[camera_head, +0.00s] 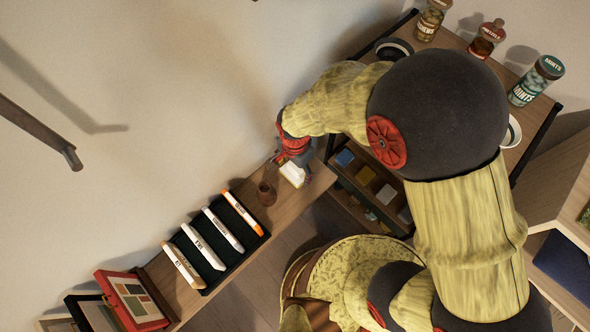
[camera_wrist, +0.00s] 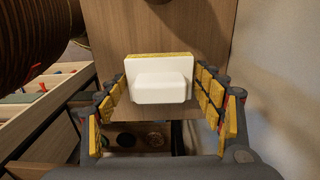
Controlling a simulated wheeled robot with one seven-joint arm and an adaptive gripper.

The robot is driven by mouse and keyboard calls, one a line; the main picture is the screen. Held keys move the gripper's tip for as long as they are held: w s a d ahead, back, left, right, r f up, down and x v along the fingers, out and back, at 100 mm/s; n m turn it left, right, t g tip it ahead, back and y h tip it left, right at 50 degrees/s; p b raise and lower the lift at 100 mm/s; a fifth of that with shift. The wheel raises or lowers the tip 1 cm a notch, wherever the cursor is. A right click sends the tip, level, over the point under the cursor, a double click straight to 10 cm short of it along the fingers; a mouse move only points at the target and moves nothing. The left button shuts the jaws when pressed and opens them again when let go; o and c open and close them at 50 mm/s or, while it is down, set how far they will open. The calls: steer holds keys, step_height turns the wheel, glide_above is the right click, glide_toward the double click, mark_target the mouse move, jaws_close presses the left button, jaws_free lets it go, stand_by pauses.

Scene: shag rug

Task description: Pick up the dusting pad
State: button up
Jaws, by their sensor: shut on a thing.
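The dusting pad (camera_wrist: 160,87) is a white block with a raised white grip and a yellow strip along its far edge. It sits between the two yellow-padded fingers of my gripper (camera_wrist: 160,80) in the wrist view, one finger at each side, and the gripper is shut on it. In the head view the white pad (camera_head: 293,174) shows at the end of my gripper (camera_head: 293,156), over the right end of the wooden shelf (camera_head: 318,183). Whether the pad touches the shelf is hard to tell.
Several jars (camera_head: 487,38) stand on a unit at the upper right. The wall is close behind.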

steer(key=s+d+r+p, duration=0.1)
steer(key=s+r, duration=1)
steer(key=s, duration=0.3)
steer(key=shift+d+r, duration=0.15)
steer(key=shift+d, duration=0.1)
steer(key=o, duration=0.6)
steer(key=c, duration=0.4)
